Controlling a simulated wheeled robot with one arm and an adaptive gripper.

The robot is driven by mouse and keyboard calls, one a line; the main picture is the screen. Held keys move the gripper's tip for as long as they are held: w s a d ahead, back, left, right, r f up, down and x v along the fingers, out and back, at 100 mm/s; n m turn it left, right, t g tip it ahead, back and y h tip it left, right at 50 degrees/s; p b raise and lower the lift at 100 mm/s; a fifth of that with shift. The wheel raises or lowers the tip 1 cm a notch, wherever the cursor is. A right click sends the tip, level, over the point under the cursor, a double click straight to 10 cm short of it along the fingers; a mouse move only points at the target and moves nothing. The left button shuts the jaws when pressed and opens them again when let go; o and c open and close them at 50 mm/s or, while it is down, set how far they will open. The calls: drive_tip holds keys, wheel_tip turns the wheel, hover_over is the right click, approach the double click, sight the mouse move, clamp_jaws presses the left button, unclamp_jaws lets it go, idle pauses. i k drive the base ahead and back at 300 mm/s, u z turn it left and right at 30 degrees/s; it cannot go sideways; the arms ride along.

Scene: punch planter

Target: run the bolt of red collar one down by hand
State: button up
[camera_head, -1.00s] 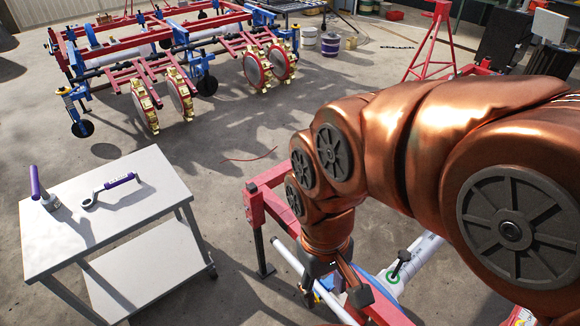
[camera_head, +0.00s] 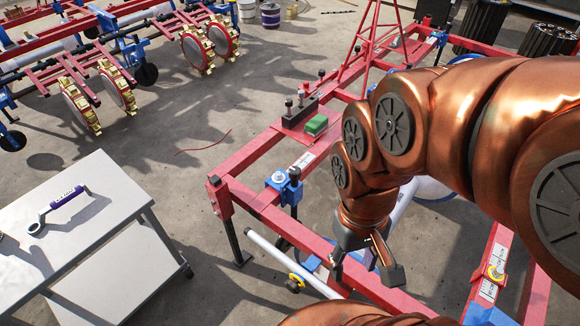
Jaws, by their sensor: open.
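My gripper (camera_head: 366,272) is open, its dark fingers spread over the front part of the red frame (camera_head: 262,208). I see nothing held between them. I cannot tell which part is red collar one, and I see no bolt of it clearly; my arm and gripper hide part of the frame. A blue clamp (camera_head: 284,186) with a bolt head on top sits on the frame, left of and beyond my gripper.
A grey table (camera_head: 105,190) at left holds a purple-handled wrench (camera_head: 65,200). A green block (camera_head: 316,124) and a dark block with upright pegs (camera_head: 298,112) rest on the frame. A red-and-blue implement (camera_head: 120,60) stands behind. Open floor lies between table and frame.

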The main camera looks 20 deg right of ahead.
sight(497, 273)
drive_tip(key=z, duration=2.5)
